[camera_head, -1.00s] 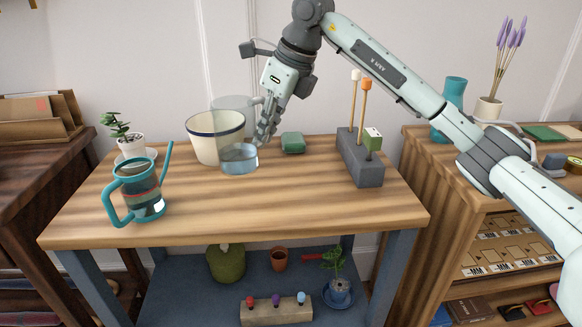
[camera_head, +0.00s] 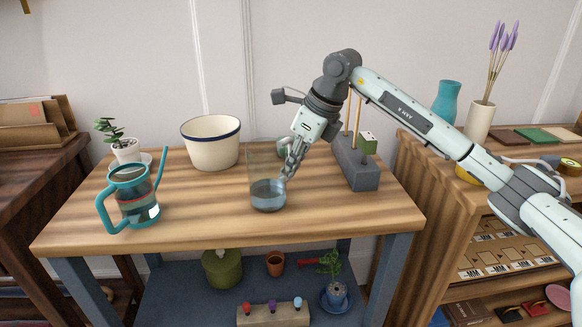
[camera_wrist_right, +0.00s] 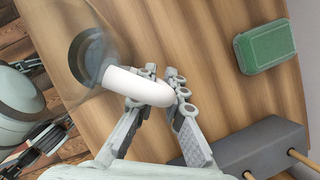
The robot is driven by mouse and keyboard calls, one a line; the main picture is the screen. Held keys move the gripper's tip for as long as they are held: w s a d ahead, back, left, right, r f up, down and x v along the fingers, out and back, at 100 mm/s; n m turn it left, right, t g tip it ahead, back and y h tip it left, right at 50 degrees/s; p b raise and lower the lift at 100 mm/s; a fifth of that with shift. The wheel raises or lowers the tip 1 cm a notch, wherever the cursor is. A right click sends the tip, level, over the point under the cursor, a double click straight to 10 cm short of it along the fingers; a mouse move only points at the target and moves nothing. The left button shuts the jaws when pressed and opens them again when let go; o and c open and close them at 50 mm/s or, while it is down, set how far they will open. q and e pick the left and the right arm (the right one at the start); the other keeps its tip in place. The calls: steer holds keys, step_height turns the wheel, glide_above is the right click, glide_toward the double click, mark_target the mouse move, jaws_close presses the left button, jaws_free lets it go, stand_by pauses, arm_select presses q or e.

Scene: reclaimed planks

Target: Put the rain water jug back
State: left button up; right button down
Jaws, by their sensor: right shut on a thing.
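The clear glass jug (camera_head: 267,192) has bluish water in its bottom and looks upright over the middle of the wooden table (camera_head: 330,222). I cannot tell whether its base touches the top. My right gripper (camera_head: 289,168) is at its right side, shut on the handle. In the right wrist view, the pale handle (camera_wrist_right: 135,86) runs between the fingers of the right gripper (camera_wrist_right: 160,84), and the jug's round body (camera_wrist_right: 89,52) shows at upper left. My left gripper is not in view.
A cream bowl with a blue rim (camera_head: 211,145) stands behind the jug. A teal watering can (camera_head: 131,200) and a potted plant (camera_head: 124,148) are at left. A grey block with sticks (camera_head: 357,172) is at right. A green box (camera_wrist_right: 264,48) lies near the back. The front table is clear.

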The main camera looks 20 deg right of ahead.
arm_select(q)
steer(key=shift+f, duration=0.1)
arm_select(e)
steer(key=shift+f, duration=0.1)
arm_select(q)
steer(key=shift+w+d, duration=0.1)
arm_select(e)
steer(key=c, duration=1.6)
jaws_free()
steer(key=shift+d+r, duration=0.1)
steer(key=shift+r, duration=0.3)
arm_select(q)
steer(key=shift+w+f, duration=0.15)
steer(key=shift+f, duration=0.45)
arm_select(e)
steer(key=v, duration=1.1)
steer(key=shift+s+r, duration=0.15)
steer(key=shift+s, duration=0.1)
